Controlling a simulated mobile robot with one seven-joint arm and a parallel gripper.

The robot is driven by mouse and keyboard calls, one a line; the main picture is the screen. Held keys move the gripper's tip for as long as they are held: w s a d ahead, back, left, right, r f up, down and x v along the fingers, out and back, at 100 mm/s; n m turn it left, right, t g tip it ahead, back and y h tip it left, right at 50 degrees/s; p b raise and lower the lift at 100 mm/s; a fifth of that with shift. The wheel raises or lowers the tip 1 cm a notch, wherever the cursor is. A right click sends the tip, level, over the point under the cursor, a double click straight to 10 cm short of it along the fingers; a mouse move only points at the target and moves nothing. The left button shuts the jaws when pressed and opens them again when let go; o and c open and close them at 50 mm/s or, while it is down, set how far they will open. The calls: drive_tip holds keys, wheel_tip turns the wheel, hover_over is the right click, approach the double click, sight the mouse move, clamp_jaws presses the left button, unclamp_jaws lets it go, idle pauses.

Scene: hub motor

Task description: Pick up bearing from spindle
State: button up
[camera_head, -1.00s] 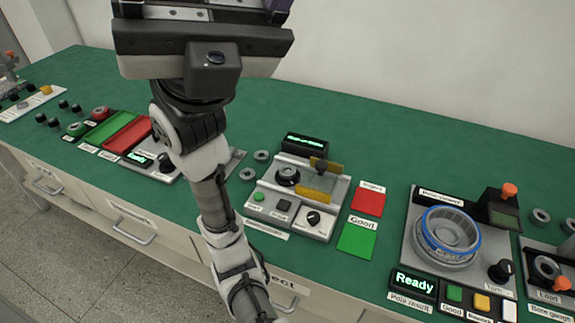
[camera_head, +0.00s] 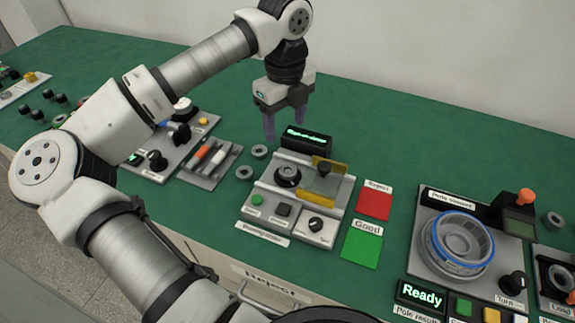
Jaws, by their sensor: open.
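The spindle station (camera_head: 297,200) is a light grey box in the middle of the bench. A dark ring-shaped part, which looks like the bearing on its spindle (camera_head: 287,175), sits at its upper left; I cannot tell the two apart clearly. A yellow-edged clear guard (camera_head: 322,182) stands to the right of it. My gripper (camera_head: 284,122) points down behind the station, above and slightly left of its display. Its two fingers are apart with nothing between them.
Two loose grey rings (camera_head: 259,151) (camera_head: 244,172) lie left of the station. A lit display (camera_head: 306,140) stands at its back. A red Reject pad (camera_head: 375,201) and green Good pad (camera_head: 362,247) lie to the right. A blue-ringed hub station (camera_head: 457,240) is further right.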

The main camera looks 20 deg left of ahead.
drive_tip(key=p, duration=0.2)
hover_over(287, 170)
drive_tip(key=f, duration=0.8)
drive_tip(key=shift+s, duration=0.3)
drive_tip(key=shift+w+f+p, duration=0.15)
drive_tip(key=shift+f+p, duration=0.35)
drive_tip(key=shift+f, duration=0.85)
drive_tip(key=shift+w+f+p, duration=0.15)
drive_tip(key=shift+f+p, duration=0.35)
drive_tip(key=shift+f, duration=0.85)
drive_tip(key=c, duration=1.1)
drive_tip(key=shift+o, duration=0.2)
drive_tip(key=shift+r, duration=0.1)
